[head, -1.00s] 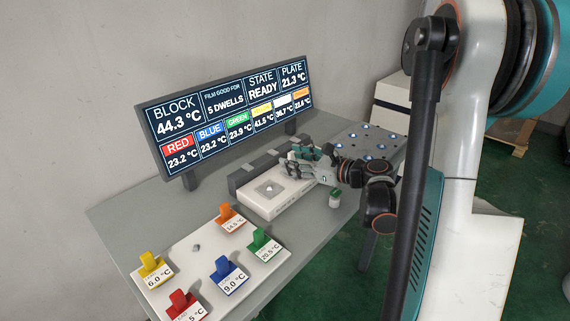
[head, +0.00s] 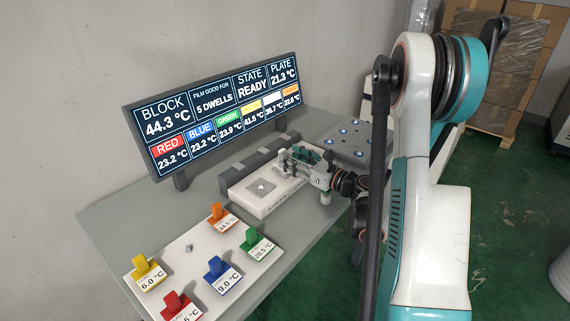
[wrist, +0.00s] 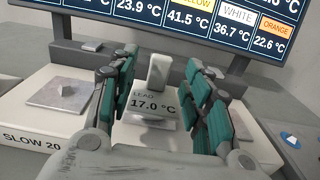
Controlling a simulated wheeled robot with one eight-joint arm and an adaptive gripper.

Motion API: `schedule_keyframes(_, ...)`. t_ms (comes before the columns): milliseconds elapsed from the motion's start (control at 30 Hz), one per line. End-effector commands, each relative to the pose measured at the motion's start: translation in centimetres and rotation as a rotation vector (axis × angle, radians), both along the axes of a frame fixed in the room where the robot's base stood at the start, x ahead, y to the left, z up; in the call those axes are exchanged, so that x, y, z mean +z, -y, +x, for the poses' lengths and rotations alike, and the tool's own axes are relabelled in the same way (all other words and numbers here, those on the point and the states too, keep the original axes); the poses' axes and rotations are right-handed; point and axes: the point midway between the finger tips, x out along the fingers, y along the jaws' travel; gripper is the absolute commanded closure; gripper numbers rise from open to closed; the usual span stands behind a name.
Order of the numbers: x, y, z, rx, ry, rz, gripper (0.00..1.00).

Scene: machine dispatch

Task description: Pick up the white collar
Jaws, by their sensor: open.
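The white collar shows in the wrist view as an upright white tab (wrist: 159,72) above a tag reading LEAD 17.0 °C. It stands at the white block unit (wrist: 38,118), between my gripper's fingers. My gripper (wrist: 160,84) is open, one teal-padded finger on each side of the tab, with gaps visible. In the head view my gripper (head: 298,160) is over the far right end of the white block unit (head: 256,205). The collar cannot be made out clearly there, as the fingers cover that spot.
A display (head: 215,115) stands behind the block unit. Yellow (head: 142,264), red (head: 174,302), blue (head: 216,267), green (head: 252,238) and orange (head: 217,211) collars sit on a white tray at the front. A blue-dotted plate (head: 345,146) lies to the right.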

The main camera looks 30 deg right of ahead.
Motion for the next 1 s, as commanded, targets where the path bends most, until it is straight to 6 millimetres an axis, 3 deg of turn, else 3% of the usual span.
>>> schedule_keyframes(400, 0.2, -1.6, 4.6, 0.002, 0.000, 0.000, 0.55)
schedule_keyframes(700, 0.4, -1.6, 5.0, 0.000, 0.000, 0.000, 0.55)
schedule_keyframes(900, 0.4, -1.6, 5.0, 0.000, 0.000, 0.000, 1.00)
schedule_keyframes(1000, 0.4, -1.6, 5.0, 0.000, 0.000, 0.000, 1.00)
